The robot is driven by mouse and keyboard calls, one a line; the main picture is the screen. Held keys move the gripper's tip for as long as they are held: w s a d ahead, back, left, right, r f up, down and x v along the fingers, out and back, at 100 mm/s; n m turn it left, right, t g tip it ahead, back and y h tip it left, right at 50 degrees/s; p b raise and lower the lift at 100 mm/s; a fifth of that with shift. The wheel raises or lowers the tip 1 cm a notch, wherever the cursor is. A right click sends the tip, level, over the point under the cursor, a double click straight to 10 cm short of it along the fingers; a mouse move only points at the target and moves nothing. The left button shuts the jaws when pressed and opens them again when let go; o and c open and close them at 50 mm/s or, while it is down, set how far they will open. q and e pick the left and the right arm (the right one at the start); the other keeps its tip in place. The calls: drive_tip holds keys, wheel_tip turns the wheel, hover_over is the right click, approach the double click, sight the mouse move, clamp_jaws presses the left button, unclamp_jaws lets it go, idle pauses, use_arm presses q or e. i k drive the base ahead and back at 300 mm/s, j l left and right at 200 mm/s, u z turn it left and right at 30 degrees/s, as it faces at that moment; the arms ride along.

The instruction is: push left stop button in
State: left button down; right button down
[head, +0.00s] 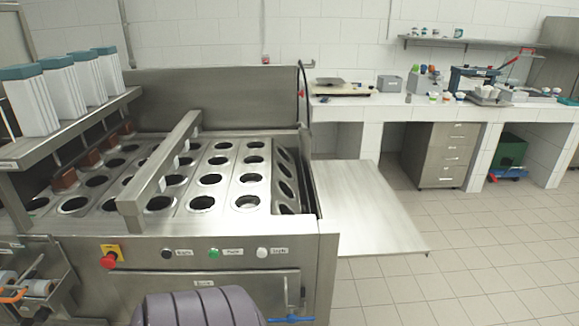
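The left stop button (109,260) is a red mushroom knob on a yellow plate at the left of the cup filler's steel front panel. It stands out from the panel; I cannot tell whether it is pressed. The cup filler (190,248) is a large steel machine with rows of round holes in its top. Neither of my grippers is in view, and nothing in view touches the button.
Black (167,254), green (214,253) and white (262,253) buttons sit right of the stop button. A steel side plate (365,205) juts out at the right. A tiled counter (450,110) stands behind, with clear floor (480,240) before it.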

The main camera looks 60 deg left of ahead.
sight(107, 262)
drive_tip(key=k+j+u, duration=0.1)
drive_tip(key=u, duration=3.15)
